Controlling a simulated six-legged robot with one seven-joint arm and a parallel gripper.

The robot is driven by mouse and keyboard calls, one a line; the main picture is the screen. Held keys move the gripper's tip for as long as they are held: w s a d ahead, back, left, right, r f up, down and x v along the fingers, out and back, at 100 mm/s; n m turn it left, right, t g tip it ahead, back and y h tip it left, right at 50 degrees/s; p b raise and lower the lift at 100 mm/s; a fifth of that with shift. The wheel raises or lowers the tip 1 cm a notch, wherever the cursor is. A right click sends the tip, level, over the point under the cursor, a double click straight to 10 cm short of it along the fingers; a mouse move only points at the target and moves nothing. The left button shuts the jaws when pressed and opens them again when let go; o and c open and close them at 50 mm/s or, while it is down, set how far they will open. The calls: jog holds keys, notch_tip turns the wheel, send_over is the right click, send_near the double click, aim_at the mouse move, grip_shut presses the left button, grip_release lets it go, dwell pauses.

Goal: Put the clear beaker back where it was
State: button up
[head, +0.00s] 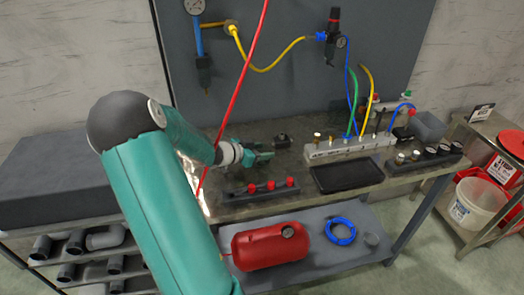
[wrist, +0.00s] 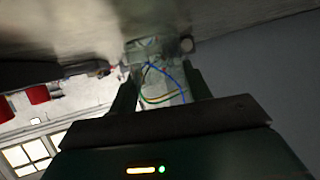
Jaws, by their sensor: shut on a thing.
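My gripper (head: 264,155) is low over the bench top, left of the middle, behind the red-knobbed strip. In the wrist view my gripper (wrist: 158,88) has its two fingers on either side of a see-through thing, which looks like the clear beaker (wrist: 150,72). Blue, yellow and green lines show through it. The beaker's outline is faint, and I cannot tell whether it touches the bench. In the head view I cannot make it out at my fingers.
The grey bench (head: 225,207) holds a strip with red knobs (head: 270,187), a black tray (head: 347,175) and a pale manifold (head: 350,148) with hoses.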

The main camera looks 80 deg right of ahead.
jog(key=shift+f, duration=0.1)
jog(key=o, duration=1)
jog(key=shift+o, duration=0.2)
jog(key=shift+w+a+r, duration=0.1)
jog(key=shift+w+r, duration=0.05)
jog(key=shift+r, duration=0.1)
jog(key=v, duration=1.1)
jog(key=shift+w+a+r, duration=0.15)
jog(key=shift+a, duration=0.05)
